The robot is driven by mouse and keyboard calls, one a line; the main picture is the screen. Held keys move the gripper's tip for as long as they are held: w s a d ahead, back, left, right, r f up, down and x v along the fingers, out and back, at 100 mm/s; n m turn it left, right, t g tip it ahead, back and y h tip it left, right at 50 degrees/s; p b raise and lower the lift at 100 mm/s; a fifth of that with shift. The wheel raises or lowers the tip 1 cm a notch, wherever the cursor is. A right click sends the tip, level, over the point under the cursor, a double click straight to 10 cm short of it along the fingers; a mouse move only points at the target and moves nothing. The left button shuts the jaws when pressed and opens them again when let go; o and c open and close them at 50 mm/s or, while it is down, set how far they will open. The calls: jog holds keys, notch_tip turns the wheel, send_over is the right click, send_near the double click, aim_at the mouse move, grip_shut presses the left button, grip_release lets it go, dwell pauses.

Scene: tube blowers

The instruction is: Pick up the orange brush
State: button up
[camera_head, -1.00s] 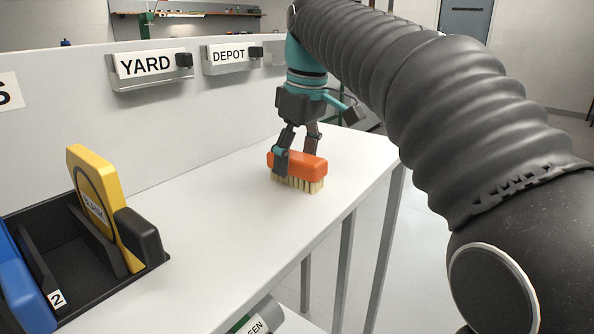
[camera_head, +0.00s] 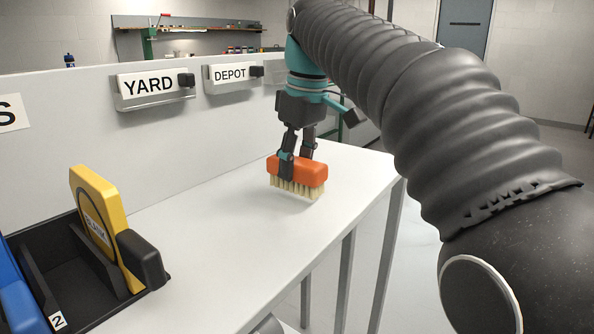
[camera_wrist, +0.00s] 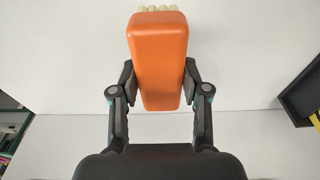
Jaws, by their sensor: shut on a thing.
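The orange brush (camera_head: 300,170) has an orange block on top and pale bristles pointing down. It is over the white table (camera_head: 240,225), near its far right end. My gripper (camera_head: 296,158) comes down from above and is shut on the orange block. In the wrist view the orange brush (camera_wrist: 158,60) lies between the two fingers of my gripper (camera_wrist: 159,85), with a bit of bristle showing at the top. Whether the bristles clear the table is hard to tell.
A black rack (camera_head: 75,270) at the left holds a yellow piece (camera_head: 97,222) and a blue piece (camera_head: 15,290). A low wall behind the table carries YARD (camera_head: 150,85) and DEPOT (camera_head: 235,73) signs. The table between rack and brush is clear.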

jog(key=s+d+r+p, duration=0.1)
jog(key=s+d+r, duration=0.4)
jog(key=d+r, duration=0.3)
jog(key=d, duration=0.2)
jog(key=shift+d+r, duration=0.2)
jog(key=shift+d, duration=0.1)
